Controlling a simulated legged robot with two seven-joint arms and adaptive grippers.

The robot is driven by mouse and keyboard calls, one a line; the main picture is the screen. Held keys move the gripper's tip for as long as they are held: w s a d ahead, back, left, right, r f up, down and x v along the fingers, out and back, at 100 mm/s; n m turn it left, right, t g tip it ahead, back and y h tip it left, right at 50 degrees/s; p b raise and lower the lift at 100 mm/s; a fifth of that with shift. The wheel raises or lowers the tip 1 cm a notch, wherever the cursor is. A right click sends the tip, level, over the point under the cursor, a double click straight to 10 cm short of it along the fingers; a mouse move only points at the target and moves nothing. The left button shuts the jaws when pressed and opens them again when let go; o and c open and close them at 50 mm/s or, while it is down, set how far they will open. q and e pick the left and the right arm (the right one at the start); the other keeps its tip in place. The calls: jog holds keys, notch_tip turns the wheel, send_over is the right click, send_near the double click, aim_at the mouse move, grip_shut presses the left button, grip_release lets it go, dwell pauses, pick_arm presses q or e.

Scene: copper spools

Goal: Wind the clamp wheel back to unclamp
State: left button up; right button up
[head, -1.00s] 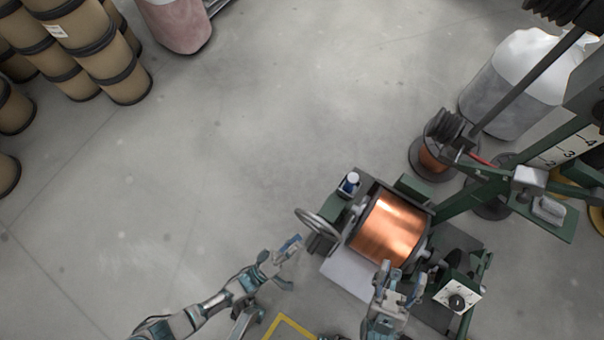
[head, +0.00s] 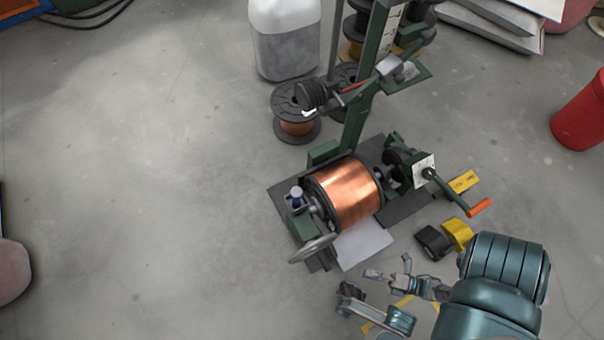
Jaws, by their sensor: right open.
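The clamp wheel (head: 314,248), a grey handwheel seen at a slant, sits at the near left end of a green winding machine. A shiny copper spool (head: 347,192) with dark flanges is mounted in the machine, up and right of the wheel. My right gripper (head: 390,268) is open and empty, right of and below the wheel in the picture and apart from it, with the arm coming in from the lower right. I do not make out my left gripper in this view.
A crank with an orange handle (head: 479,207) juts out at the machine's right. Yellow and black blocks (head: 433,241) lie on the floor near my right arm. A smaller copper spool (head: 296,112) and a white-topped container (head: 285,38) stand behind.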

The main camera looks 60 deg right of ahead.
aim_at(324, 262)
jog(key=x, duration=1.7)
jog(key=shift+a+r, duration=0.25)
jog(key=shift+a, duration=0.05)
grip_shut()
